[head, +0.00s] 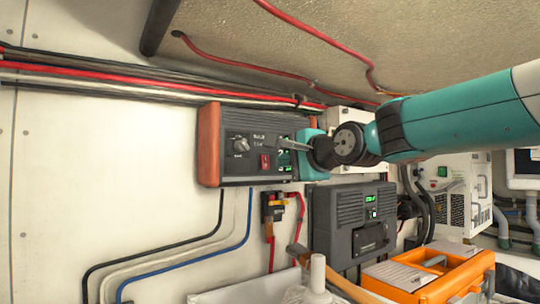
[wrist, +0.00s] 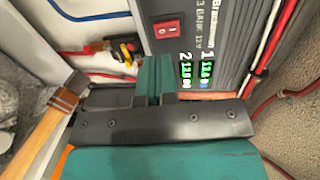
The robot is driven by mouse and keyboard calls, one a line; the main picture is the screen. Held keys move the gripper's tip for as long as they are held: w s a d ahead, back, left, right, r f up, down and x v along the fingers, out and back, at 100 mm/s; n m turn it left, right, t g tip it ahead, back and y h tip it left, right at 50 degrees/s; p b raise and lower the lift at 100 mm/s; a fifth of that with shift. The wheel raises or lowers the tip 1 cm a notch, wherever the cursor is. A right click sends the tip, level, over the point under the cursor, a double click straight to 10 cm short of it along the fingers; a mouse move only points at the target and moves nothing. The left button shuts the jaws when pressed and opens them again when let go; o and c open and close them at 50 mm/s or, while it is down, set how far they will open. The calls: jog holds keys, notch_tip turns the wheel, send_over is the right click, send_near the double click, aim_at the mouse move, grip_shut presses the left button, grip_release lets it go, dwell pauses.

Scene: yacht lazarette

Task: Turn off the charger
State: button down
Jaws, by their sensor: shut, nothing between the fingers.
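The charger (head: 240,122) is a grey box with orange-red end caps on the white wall. Its face carries a round knob (head: 240,145), a red rocker switch (head: 264,161) and lit green displays. In the wrist view the rocker switch (wrist: 167,28) lies beyond my fingertips, with the green displays (wrist: 206,70) to their right. My gripper (head: 282,143) is shut and empty, in front of the right part of the charger's face. It hides part of the charger's right side. I cannot tell whether the fingertips touch the face. The fingers (wrist: 154,62) show close together in the wrist view.
A dark box (head: 335,215) with a green display is mounted below right. A small red and black fitting (head: 272,207) sits beneath the charger. An orange toolbox (head: 470,275) and a wooden handle (head: 335,278) are at the bottom. Red and black cables (head: 150,85) run above the charger.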

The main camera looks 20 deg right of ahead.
aim_at(265, 166)
jog(key=p+x, duration=0.3)
jog(key=x, duration=0.2)
jog(key=shift+w+a+r, duration=0.1)
jog(key=shift+w, duration=0.25)
jog(key=shift+w+a+f, duration=0.1)
jog(key=shift+w+f, duration=0.1)
jog(key=shift+w, duration=0.2)
